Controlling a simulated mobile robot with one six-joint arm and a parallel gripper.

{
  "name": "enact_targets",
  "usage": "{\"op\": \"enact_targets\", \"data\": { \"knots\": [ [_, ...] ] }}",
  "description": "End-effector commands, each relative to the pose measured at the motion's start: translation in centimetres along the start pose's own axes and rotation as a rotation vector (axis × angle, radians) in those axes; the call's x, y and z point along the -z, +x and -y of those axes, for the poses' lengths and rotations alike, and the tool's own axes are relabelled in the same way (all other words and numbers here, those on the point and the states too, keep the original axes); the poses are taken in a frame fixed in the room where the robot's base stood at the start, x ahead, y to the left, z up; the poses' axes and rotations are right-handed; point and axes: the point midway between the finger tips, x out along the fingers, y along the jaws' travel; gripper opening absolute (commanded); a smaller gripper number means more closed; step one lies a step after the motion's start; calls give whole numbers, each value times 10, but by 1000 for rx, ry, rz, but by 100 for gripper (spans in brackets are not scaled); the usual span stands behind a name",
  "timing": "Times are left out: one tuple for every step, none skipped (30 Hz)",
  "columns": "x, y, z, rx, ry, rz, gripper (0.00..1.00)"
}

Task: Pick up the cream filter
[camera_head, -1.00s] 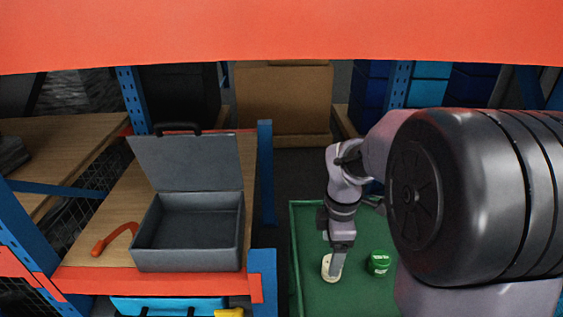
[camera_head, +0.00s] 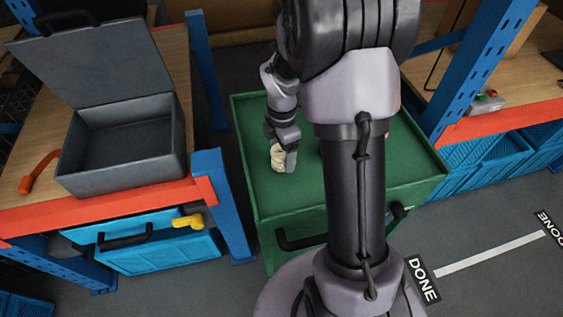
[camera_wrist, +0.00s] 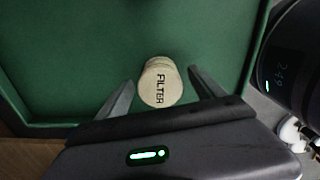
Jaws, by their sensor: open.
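The cream filter (camera_wrist: 161,84) is a short pale cylinder marked "FILTER". In the wrist view it sits between the two fingers of my gripper (camera_wrist: 162,78), with green surface showing on both sides of it. My gripper is open, and the fingers do not appear to touch the filter. In the head view the cream filter (camera_head: 277,157) is on the green cart top (camera_head: 256,130), with my gripper (camera_head: 286,158) right at it. One finger partly covers its right side.
A grey open case (camera_head: 130,130) stands on the wooden shelf at left, beside an orange-handled item (camera_head: 38,172). Blue shelf posts (camera_head: 222,190) flank the cart. My arm hides much of the cart top. A floor strip marked DONE (camera_head: 423,280) lies at right.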

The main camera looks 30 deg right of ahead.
Motion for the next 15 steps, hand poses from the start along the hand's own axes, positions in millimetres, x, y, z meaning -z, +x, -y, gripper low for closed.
{"op": "enact_targets", "data": {
  "knots": [
    [0,17,1,2,0,0,78],
    [0,22,1,2,1,0,78],
    [0,24,1,2,1,0,78],
    [0,24,1,1,1,0,78],
    [0,23,0,1,1,0,78],
    [0,21,0,0,1,0,78],
    [0,21,0,0,1,0,78],
    [0,21,0,0,1,0,78],
    [0,20,0,0,1,0,72],
    [0,20,0,0,1,0,66],
    [0,20,0,0,1,0,60],
    [0,20,1,0,1,0,53],
    [0,20,1,0,1,0,47],
    [0,20,1,0,1,0,41],
    [0,20,1,0,1,0,33]
  ]
}}
